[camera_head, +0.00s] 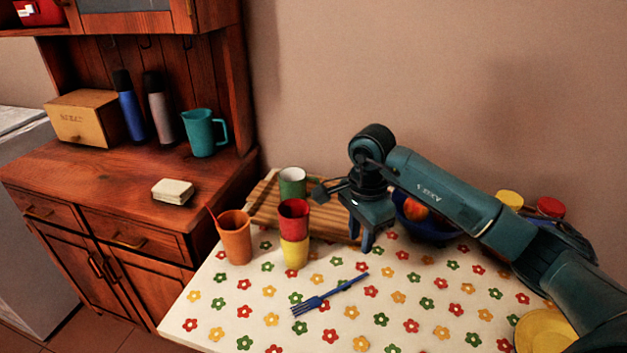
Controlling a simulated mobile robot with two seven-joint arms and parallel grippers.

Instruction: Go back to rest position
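My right arm comes in from the right, over the flowered table (240,310). My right gripper (369,238) points down above the table, near the front right edge of a striped wooden board (333,217). I see no object held in it, but its fingers overlap in this view, so their opening is unclear. My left arm and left gripper are not in view.
Left of the gripper stand a red cup (293,217) on a yellow one (295,253), a green cup (292,183) and an orange cup (236,238). A blue fork (330,295) lies in front. A blue bowl (433,232) with fruit is behind my arm.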

